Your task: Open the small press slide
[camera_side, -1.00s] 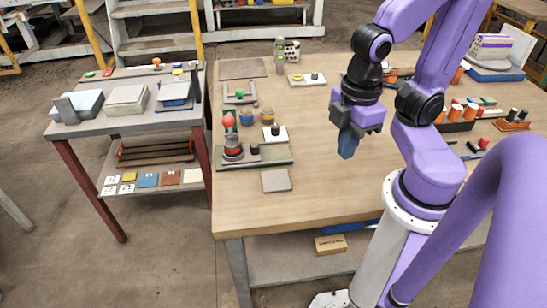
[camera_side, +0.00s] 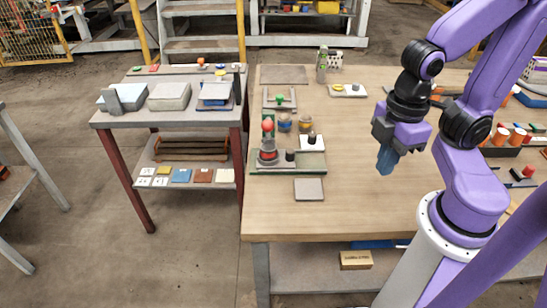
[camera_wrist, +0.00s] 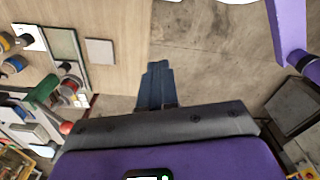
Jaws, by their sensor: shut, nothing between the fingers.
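A small press with a red ball knob (camera_side: 267,126) stands on a green base plate (camera_side: 312,168) near the table's left edge in the side view. A short black knob stands beside its round body. Behind it is a smaller grey frame with a green knob (camera_side: 280,98). I cannot tell which one has the slide, or how far any slide is out. My gripper (camera_side: 385,170) is shut and empty, fingers down, above the table to the right of the press and apart from it. Its blue-grey fingers show in the wrist view (camera_wrist: 155,68), with the green base plate (camera_wrist: 62,40) left of them.
A grey square plate (camera_side: 309,189) lies in front of the press. Two small jars (camera_side: 305,125) and a white block with a black knob (camera_side: 312,142) stand close behind it. A side table (camera_side: 150,118) is at left. The table's front middle (camera_side: 340,218) is clear.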

